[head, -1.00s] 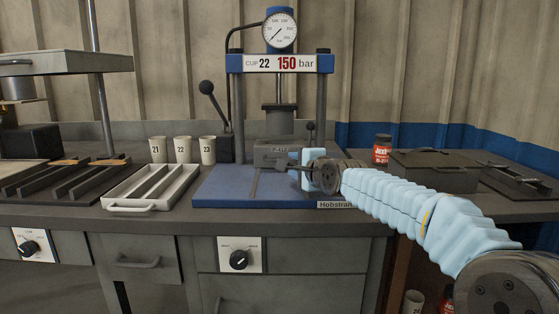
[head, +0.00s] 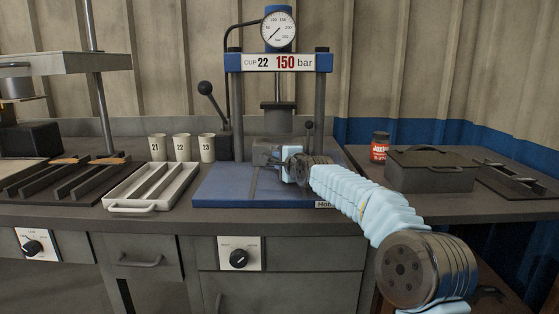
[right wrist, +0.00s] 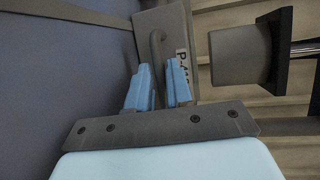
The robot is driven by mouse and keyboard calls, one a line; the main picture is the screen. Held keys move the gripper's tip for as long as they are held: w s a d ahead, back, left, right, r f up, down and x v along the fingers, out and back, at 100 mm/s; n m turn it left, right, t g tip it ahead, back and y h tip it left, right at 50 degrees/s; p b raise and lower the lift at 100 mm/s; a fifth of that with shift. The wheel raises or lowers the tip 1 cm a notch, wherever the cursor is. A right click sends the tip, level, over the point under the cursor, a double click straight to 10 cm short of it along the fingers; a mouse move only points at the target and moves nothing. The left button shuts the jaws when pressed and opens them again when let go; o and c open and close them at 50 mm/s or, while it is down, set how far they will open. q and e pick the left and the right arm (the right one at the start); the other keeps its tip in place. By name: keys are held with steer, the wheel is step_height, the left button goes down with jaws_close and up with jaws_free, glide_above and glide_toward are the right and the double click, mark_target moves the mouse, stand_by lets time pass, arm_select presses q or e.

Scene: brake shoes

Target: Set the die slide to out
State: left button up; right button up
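The die is a grey block (head: 265,153) on the blue press bed, under the ram. Its right part is hidden behind my right gripper in the head view. In the right wrist view the die (right wrist: 172,28) shows a partly readable label starting with P and a hooked grey handle (right wrist: 157,48). My right gripper (right wrist: 159,75) has its two blue fingers on either side of this handle. Whether they press on it I cannot tell. In the head view the right gripper (head: 289,165) is close against the die's right front. My left gripper is not in view.
The blue press (head: 220,190) has a gauge (head: 278,29) and a lever (head: 211,100). Cups (head: 182,147) and a white tray (head: 140,190) stand left. A red-labelled jar (head: 380,146) and lidded grey box (head: 433,170) stand right. The bed's front left is clear.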

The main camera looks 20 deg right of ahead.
jaws_close()
